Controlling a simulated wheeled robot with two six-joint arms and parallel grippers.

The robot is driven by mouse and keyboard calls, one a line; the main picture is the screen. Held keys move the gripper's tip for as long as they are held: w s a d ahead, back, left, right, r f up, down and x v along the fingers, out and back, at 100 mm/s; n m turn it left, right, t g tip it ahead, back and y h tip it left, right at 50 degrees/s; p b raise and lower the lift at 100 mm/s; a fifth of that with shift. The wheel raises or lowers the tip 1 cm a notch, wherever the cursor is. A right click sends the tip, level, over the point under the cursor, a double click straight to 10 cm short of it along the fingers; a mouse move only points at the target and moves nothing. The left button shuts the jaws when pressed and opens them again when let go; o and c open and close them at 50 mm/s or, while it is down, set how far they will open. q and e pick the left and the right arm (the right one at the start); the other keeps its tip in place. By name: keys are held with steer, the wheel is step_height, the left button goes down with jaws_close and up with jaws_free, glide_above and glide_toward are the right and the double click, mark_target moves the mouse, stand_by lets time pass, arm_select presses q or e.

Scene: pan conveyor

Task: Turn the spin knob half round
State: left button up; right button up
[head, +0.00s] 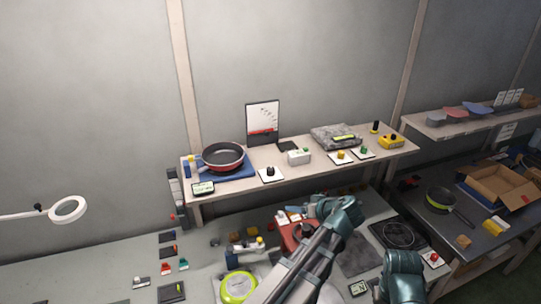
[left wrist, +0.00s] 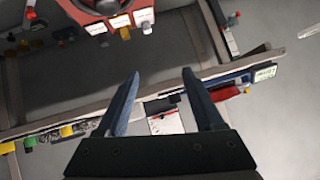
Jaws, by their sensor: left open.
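No knob is labelled as the spin knob, so I cannot tell for sure which it is. A yellow knob (head: 341,155) and a green knob (head: 364,151) stand on plates farther right. A red knob (head: 433,257) is on a plate at the lower right. My left gripper (left wrist: 168,88) is open and empty in the left wrist view, facing the shelf edge, apart from any knob. In the head view its fingers are hidden by my arm.
The raised shelf (head: 225,189) carries a red pan (head: 223,155), a framed card (head: 263,117) and a stone block (head: 335,136). A red device (head: 292,238) stands on the bench below, close to my left arm. An open box (head: 497,188) is at right.

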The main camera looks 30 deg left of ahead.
mark_target(271, 169)
arm_select(q)
steer(key=w+a+r+n+t+y+p, duration=0.1)
steer(key=w+a+r+n, duration=0.1)
steer(key=a+r, duration=0.15)
steer(key=w+a+r+n+y+p, duration=0.1)
steer(key=w+a+r, duration=0.1)
steer(key=r, duration=0.3)
steer(key=b+x, duration=0.5)
steer(key=x, duration=0.7)
steer(key=shift+a+f, duration=0.15)
steer(key=shift+w+a+f+y, duration=0.15)
steer(key=shift+a+y, duration=0.15)
steer(key=shift+a, duration=0.2)
arm_select(e)
steer(key=shift+f, duration=0.8)
arm_select(q)
jaws_close()
